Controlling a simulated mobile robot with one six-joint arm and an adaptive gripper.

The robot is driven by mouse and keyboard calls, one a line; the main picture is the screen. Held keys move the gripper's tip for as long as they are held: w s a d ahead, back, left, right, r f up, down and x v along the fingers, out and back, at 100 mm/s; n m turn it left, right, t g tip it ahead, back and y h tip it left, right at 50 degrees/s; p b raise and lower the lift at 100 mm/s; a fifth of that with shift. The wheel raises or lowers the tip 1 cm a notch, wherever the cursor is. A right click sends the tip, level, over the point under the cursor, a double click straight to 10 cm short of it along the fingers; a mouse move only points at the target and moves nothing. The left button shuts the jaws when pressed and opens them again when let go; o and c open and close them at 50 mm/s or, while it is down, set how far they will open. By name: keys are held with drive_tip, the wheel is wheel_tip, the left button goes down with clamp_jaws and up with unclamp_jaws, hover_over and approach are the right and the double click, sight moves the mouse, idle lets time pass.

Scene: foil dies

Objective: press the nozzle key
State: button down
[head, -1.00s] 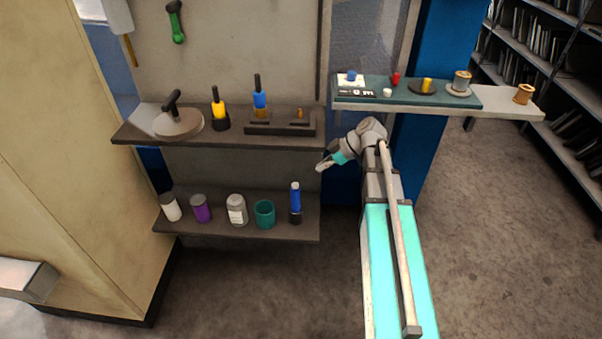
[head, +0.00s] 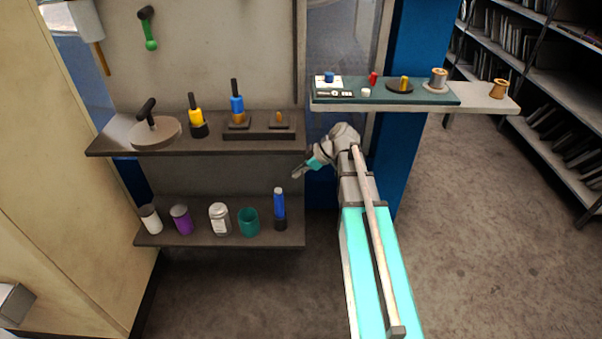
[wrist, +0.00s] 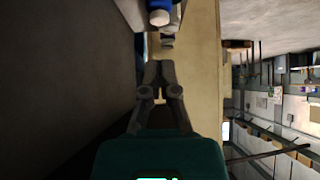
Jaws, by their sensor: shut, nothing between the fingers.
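No part in view is marked as the nozzle key, and I cannot tell which one it is. On the green board (head: 425,97) at the upper right are a blue knob on a white plate (head: 328,78), a red piece (head: 373,78), a small white piece (head: 366,92) and a yellow peg on a black disc (head: 404,83). My gripper (head: 298,174) is shut and empty, left of and below the board, close to the shelves' right end. In the wrist view its fingers (wrist: 160,66) meet, with a blue, white-ended thing (wrist: 159,15) beyond them.
The upper shelf (head: 215,146) holds a round press, yellow and blue-handled tools and a black block. The lower shelf (head: 180,236) holds several jars and a blue bottle (head: 279,203). A blue post (head: 404,150) stands behind my arm. Floor is clear at the right.

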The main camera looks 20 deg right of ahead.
sight(280, 190)
drive_tip(key=shift+b+x, duration=2.45)
drive_tip(key=shift+x, duration=1.35)
drive_tip(key=shift+s+f+b, duration=0.15)
drive_tip(key=shift+f+b, duration=0.7)
drive_tip(key=shift+b, duration=0.05)
drive_tip(key=shift+d, duration=0.1)
drive_tip(key=p+v, duration=0.7)
drive_tip(key=v, duration=0.3)
